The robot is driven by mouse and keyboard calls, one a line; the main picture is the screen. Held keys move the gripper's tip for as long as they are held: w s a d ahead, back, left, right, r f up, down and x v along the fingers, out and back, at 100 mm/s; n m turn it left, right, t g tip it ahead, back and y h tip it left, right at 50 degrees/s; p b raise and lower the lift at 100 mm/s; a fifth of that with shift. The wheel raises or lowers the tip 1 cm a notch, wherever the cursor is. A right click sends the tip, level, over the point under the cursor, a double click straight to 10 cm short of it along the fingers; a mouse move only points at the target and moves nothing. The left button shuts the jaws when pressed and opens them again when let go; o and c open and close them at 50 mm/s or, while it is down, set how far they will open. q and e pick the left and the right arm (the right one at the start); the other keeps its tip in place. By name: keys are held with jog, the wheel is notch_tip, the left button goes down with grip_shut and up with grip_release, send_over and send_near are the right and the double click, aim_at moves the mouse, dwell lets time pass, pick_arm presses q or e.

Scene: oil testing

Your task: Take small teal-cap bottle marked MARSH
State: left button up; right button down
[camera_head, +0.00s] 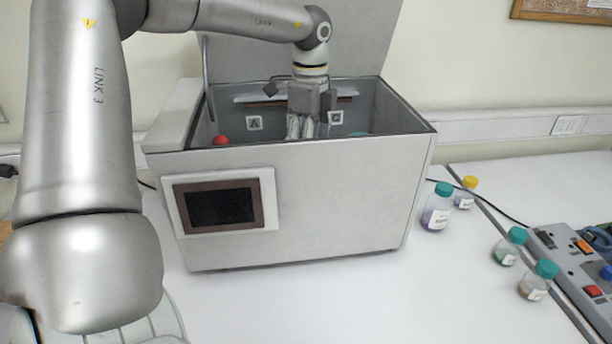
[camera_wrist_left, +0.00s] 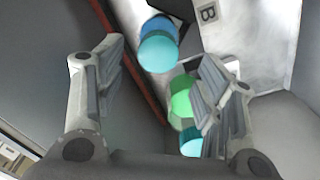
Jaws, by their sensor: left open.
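My left gripper (camera_head: 302,128) reaches down into the open grey box (camera_head: 310,215). In the left wrist view its jaws (camera_wrist_left: 160,58) are open, with a light teal cap (camera_wrist_left: 158,52) in line between the fingers. Whether the fingers are level with that cap I cannot tell. Another teal cap (camera_wrist_left: 191,143) is partly hidden by the right-hand finger. On the table stand a larger teal-cap bottle (camera_head: 437,207) with purple contents and two small teal-cap bottles, one green (camera_head: 510,246), one brownish (camera_head: 538,281). I cannot read MARSH on any label. My right gripper is not in view.
A blue cap (camera_wrist_left: 160,27) and a green cap (camera_wrist_left: 182,104) are beside the teal ones in the box. A red cap (camera_head: 220,140) shows at its left. The box walls and raised lid (camera_head: 300,55) surround my gripper. A yellow-cap bottle (camera_head: 466,192) and a device (camera_head: 575,260) stand right.

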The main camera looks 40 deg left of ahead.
pick_arm(q)
jog(key=f, duration=0.1)
jog(key=f+p, duration=0.1)
jog(key=f, duration=0.1)
jog(key=shift+s+a+f+p, duration=0.2)
jog(key=shift+s+f+p, duration=0.05)
jog(key=shift+p, duration=0.15)
jog(key=shift+f, duration=0.6)
jog(key=shift+r, duration=0.1)
jog(key=c, duration=1.3)
